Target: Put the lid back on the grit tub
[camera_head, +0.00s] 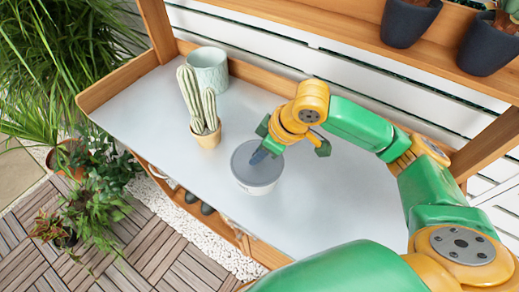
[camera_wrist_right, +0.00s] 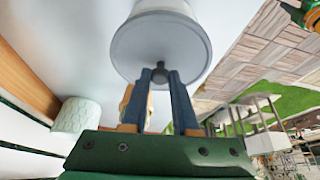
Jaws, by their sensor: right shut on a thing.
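The white grit tub (camera_head: 257,190) stands on the pale bench top near its middle. The grey round lid (camera_head: 243,158) covers its top; in the right wrist view the lid (camera_wrist_right: 137,50) lines up with the tub (camera_wrist_right: 160,6). I cannot tell whether a thin gap is left between them. My right gripper (camera_head: 262,153) is over the lid, and in the right wrist view its blue fingers (camera_wrist_right: 161,77) are shut on the lid's small dark knob (camera_wrist_right: 160,72). My left gripper is not in view.
A potted cactus (camera_head: 200,105) stands left of the tub, with a pale green patterned pot (camera_head: 209,70) behind it. Dark pots (camera_head: 408,22) sit on the upper shelf. The bench top (camera_head: 160,115) is clear around the tub.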

